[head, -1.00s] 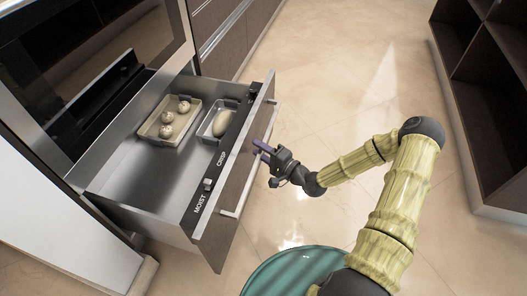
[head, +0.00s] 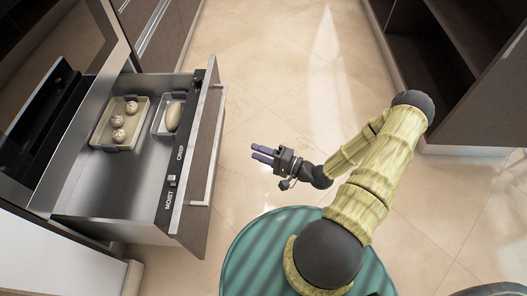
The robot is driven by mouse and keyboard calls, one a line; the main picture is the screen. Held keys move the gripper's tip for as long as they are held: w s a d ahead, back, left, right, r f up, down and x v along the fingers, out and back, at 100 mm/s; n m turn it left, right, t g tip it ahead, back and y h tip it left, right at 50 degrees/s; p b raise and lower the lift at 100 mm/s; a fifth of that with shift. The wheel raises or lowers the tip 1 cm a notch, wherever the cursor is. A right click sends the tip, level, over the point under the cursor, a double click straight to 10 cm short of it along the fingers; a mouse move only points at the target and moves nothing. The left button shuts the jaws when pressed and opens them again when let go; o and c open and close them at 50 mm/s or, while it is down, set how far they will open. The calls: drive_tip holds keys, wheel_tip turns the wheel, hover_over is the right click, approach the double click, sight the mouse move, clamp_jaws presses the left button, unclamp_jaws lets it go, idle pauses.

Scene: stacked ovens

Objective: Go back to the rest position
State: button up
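My gripper (head: 262,154) is in the middle of the head view, over open floor, with its two purple fingers pointing left. The fingers stand apart with a small gap, and nothing shows between them. It is to the right of the drawer front (head: 206,150) and clear of the drawer handle (head: 213,160). The drawer (head: 95,192) is pulled out from under the oven. In it are a tray (head: 105,126) with several round pale items and a smaller tray (head: 158,119) with one oval pale item.
The oven (head: 50,75) is at the left. A dark open shelf unit (head: 485,125) stands at the upper right. The tiled floor (head: 270,60) between them is clear. My green base is at the bottom.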

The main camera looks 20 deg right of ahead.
drive_tip(key=shift+s+d, duration=0.5)
drive_tip(key=shift+s, duration=0.05)
drive_tip(key=shift+w, duration=0.15)
drive_tip(key=w+d+r+n+g+h+p, duration=0.1)
drive_tip(key=d+r+n+g+h+p, duration=0.1)
drive_tip(key=d+r+n+g+h, duration=0.3)
drive_tip(key=d+r+n+g+h+p, duration=0.1)
drive_tip(key=r+n+g+h+p, duration=0.15)
drive_tip(key=r+h, duration=0.4)
drive_tip(key=s+a+r+g+h+p, duration=0.1)
drive_tip(key=s+a+r, duration=0.2)
drive_tip(key=s+r, duration=0.3)
drive_tip(key=s+a+r+g+h+p, duration=0.1)
drive_tip(key=s+a+r, duration=0.25)
drive_tip(key=r, duration=0.55)
drive_tip(key=w+p+v, duration=0.2)
drive_tip(key=p+v, duration=1)
drive_tip(key=w+r+p+v, duration=0.1)
drive_tip(key=w+p+v, duration=0.2)
drive_tip(key=p+v, duration=0.9)
drive_tip(key=w+p+v, duration=0.2)
drive_tip(key=p+v, duration=1)
drive_tip(key=p, duration=0.1)
drive_tip(key=shift+w+d+r+n+p, duration=0.25)
drive_tip(key=shift+w+r+n+p, duration=0.2)
drive_tip(key=shift+w, duration=0.25)
